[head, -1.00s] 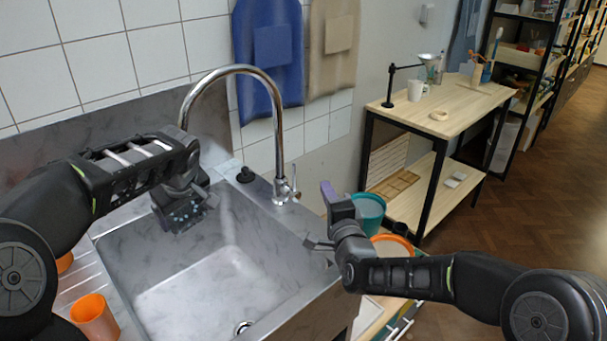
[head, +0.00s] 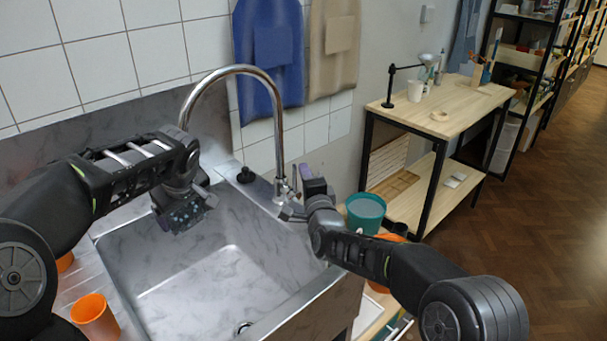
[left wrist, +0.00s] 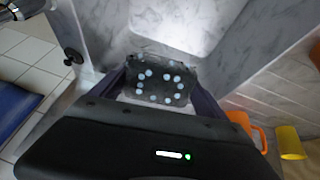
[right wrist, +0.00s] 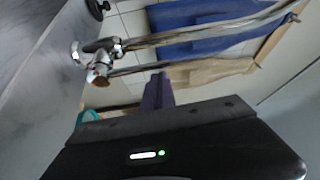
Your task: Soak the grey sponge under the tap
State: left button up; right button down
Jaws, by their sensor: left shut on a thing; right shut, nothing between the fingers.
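The grey sponge (head: 188,216), dark with pale blue spots, is between the fingers of my left gripper (head: 178,205), over the back left of the sink basin. It shows clearly in the left wrist view (left wrist: 158,86). The chrome tap (head: 240,70) arches from behind the sink's back right corner, and its spout end comes down behind my left arm. No water stream shows. My right gripper (head: 306,174) is shut and empty, close beside the tap's base and lever (head: 283,192). The right wrist view shows the tap body (right wrist: 98,58) just ahead of the purple fingers; I cannot tell whether they touch.
The steel sink (head: 200,285) has open room inside. A black knob (head: 245,175) is on its back ledge. Orange cups (head: 93,316) stand on the left drainer. A teal bucket (head: 365,210) and an orange bucket (head: 386,250) stand right of the sink, near my right arm.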

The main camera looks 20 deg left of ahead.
jog(key=shift+s+a, duration=0.1)
jog(key=shift+s, duration=0.05)
jog(key=shift+s+a+f+n, duration=0.1)
jog(key=shift+s+a+n, duration=0.25)
jog(key=shift+s, duration=0.2)
jog(key=w+d, duration=0.3)
jog(key=v, duration=0.9)
jog(key=shift+s, duration=0.35)
